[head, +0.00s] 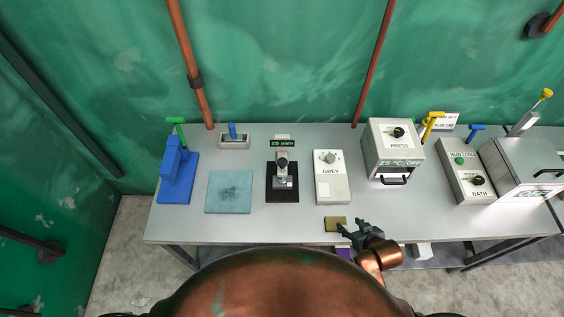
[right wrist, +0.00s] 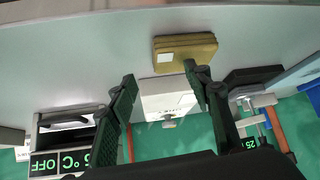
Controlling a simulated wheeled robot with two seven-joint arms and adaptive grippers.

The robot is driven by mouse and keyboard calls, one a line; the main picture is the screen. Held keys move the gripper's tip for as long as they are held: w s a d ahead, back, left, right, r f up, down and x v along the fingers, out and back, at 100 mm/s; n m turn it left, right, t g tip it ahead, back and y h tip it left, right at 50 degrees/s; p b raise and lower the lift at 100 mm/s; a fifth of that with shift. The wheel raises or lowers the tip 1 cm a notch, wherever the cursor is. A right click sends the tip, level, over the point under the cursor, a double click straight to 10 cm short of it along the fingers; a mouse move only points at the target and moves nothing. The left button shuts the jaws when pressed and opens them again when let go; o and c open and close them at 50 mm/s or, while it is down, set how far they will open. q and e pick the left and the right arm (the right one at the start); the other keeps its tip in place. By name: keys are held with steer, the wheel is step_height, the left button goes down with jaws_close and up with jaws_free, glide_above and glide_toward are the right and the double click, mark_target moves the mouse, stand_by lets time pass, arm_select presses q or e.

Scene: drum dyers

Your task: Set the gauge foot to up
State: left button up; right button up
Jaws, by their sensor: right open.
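The gauge (head: 282,180) stands on a black base on the table, left of the middle, with a dark knob and a green readout of about 25 mm above it. Its foot is a small pale part low on the front, too small to tell its height. The gauge also shows at the right of the right wrist view (right wrist: 256,100), upside down and partly behind a finger. My right gripper (head: 350,231) is open and empty at the table's front edge, in front and to the right of the gauge, clear of it. My left gripper is not in view.
A gold-brown block (head: 335,224) lies beside my right gripper. The GREY box (head: 332,178) stands right of the gauge, and a blue-grey mat (head: 229,192) lies left. The press (head: 393,150) and bath units (head: 465,172) stand further right. The front strip before the gauge is bare.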

steer(key=w+a+r+n+t+y, duration=0.2)
steer(key=w+a+r+y, duration=0.1)
steer(key=w+a, duration=0.35)
steer(key=w+a+r+n+t+y, duration=0.25)
steer(key=w+a, duration=0.25)
steer(key=a, duration=0.3)
steer(key=n+y, duration=0.2)
steer(key=y, duration=0.3)
glide_toward(282, 163)
steer(key=w+a+f, duration=0.1)
steer(key=w+a, duration=0.1)
steer(key=w, duration=0.1)
steer(key=shift+m, duration=0.25)
steer(key=p+x, duration=0.2)
steer(key=x, duration=0.5)
steer(key=shift+f, duration=0.15)
steer(key=shift+s, duration=0.1)
steer(key=shift+c, duration=0.6)
jaws_close()
